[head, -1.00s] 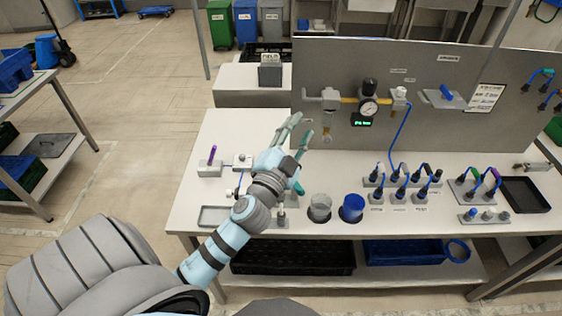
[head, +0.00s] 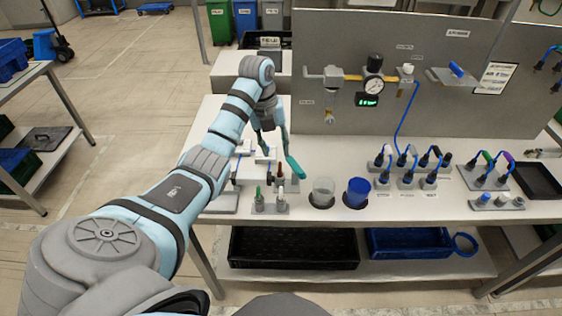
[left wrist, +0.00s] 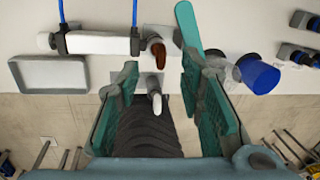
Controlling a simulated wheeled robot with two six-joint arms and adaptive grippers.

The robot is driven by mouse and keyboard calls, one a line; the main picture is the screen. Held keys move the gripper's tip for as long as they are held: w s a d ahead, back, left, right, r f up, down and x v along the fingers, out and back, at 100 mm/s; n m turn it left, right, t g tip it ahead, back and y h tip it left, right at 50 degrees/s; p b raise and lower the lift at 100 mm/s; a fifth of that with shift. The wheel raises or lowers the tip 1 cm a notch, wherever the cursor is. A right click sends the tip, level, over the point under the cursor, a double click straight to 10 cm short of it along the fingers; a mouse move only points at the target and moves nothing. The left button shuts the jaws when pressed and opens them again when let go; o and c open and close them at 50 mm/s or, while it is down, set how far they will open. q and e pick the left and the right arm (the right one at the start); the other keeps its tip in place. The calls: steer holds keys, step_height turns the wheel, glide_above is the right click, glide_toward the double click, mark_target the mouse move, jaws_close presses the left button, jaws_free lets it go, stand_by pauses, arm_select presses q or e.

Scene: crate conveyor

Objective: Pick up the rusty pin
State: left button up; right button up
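The rusty pin (left wrist: 157,50), brown with a rounded top, stands in a small grey holder in the left wrist view, beyond a white-tipped pin (left wrist: 155,104). In the head view a small reddish-brown piece, likely the same pin (head: 280,170), shows behind the white-tipped pin (head: 280,190), close to the fingers. My left gripper (head: 281,164) is open and empty above the holders, fingers pointing down. In the left wrist view its teal fingers (left wrist: 157,65) lie either side of the pins; I cannot tell the height gap. My right gripper is not in view.
A green pin (head: 257,193) stands left of the white-tipped one. A grey tray (left wrist: 48,74) and a white cylinder with blue leads (left wrist: 92,43) lie left. A panel (head: 430,85) rises behind.

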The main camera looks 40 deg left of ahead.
mark_target(280, 174)
arm_select(q)
steer(key=f, duration=0.4)
steer(key=w+f, duration=0.1)
steer(key=f, duration=0.2)
steer(key=shift+d+b, duration=0.35)
steer(key=shift+d, duration=0.05)
jaws_close()
